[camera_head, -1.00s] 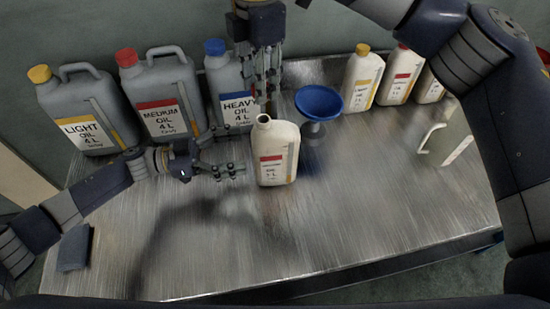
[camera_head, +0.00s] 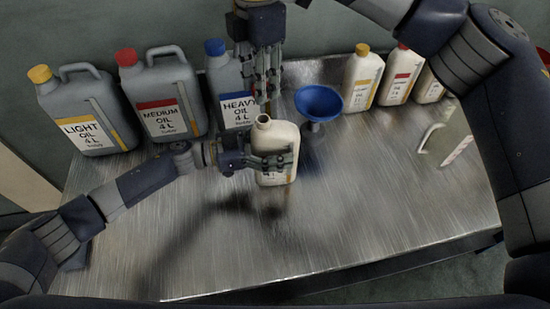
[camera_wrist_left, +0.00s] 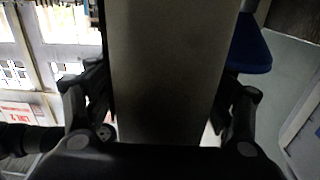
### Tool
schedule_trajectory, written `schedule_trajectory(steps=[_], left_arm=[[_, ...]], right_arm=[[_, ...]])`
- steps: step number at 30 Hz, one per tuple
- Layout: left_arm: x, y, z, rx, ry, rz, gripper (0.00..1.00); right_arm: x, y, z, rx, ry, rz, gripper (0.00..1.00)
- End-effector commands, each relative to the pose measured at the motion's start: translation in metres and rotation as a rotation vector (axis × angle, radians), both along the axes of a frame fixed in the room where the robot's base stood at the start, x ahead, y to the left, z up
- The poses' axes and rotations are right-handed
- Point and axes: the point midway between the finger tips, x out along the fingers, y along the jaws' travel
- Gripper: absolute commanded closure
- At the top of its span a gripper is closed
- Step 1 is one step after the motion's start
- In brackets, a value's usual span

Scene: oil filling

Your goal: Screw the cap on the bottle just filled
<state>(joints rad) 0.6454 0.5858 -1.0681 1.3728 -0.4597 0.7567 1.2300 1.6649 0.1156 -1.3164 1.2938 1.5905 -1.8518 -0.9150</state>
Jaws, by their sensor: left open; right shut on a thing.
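The cream oil bottle (camera_head: 281,134) stands upright and uncapped on the metal table in the head view, its open mouth facing up. My right gripper (camera_head: 265,97) points down just above and behind the bottle's mouth.
A blue funnel (camera_head: 319,103) stands close to the bottle's right. Grey light (camera_head: 88,115), medium (camera_head: 165,105) and heavy oil (camera_head: 226,88) jugs line the back left. Capped cream bottles (camera_head: 362,78) stand at the back right. The table's front (camera_head: 330,235) is clear.

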Motion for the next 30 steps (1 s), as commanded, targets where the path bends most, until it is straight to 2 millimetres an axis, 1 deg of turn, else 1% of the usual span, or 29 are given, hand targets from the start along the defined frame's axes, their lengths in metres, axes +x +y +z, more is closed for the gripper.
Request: schedule_trajectory(steps=[1, 2, 3, 5, 6, 8, 9, 10, 11, 14, 21, 23, 25, 30], left_arm=[[0.0, 0.0, 0.0, 0.0, 0.0, 0.0, 0.24], [0.0, 0.0, 0.0, 0.0, 0.0, 0.0, 0.29], [0.0, 0.0, 0.0, 0.0, 0.0, 0.0, 0.38], [0.0, 0.0, 0.0, 0.0, 0.0, 0.0, 0.52], [0.0, 0.0, 0.0, 0.0, 0.0, 0.0, 0.61], [0.0, 0.0, 0.0, 0.0, 0.0, 0.0, 0.74], [0.0, 0.0, 0.0, 0.0, 0.0, 0.0, 0.83], [0.0, 0.001, 0.0, 0.0, 0.0, 0.0, 0.9], [0.0, 0.001, 0.0, 0.0, 0.0, 0.0, 0.92], [0.0, 0.001, 0.0, 0.0, 0.0, 0.0, 0.92], [0.0, 0.0, 0.0, 0.0, 0.0, 0.0, 0.93], [0.0, 0.001, 0.0, 0.0, 0.0, 0.0, 0.93], [0.0, 0.001, 0.0, 0.0, 0.0, 0.0, 0.93], [0.0, 0.001, 0.0, 0.0, 0.0, 0.0, 0.93]], right_arm=[[0.0, 0.0, 0.0, 0.0, 0.0, 0.0, 0.78], [0.0, 0.0, 0.0, 0.0, 0.0, 0.0, 0.78], [0.0, 0.0, 0.0, 0.0, 0.0, 0.0, 0.78], [0.0, 0.0, 0.0, 0.0, 0.0, 0.0, 0.78], [0.0, 0.0, 0.0, 0.0, 0.0, 0.0, 0.78], [0.0, 0.0, 0.0, 0.0, 0.0, 0.0, 0.78], [0.0, 0.0, 0.0, 0.0, 0.0, 0.0, 0.78], [0.0, 0.0, 0.0, 0.0, 0.0, 0.0, 0.78], [0.0, 0.0, 0.0, 0.0, 0.0, 0.0, 0.78], [0.0, 0.0, -0.006, 0.0, 0.002, 0.0, 0.78], [-0.001, -0.001, -0.041, 0.0, 0.004, 0.0, 0.78], [-0.001, -0.001, -0.046, 0.0, 0.002, 0.0, 0.78], [-0.001, -0.001, -0.05, 0.0, 0.001, 0.0, 0.78], [0.0, -0.001, -0.05, 0.001, 0.001, 0.0, 0.78]])
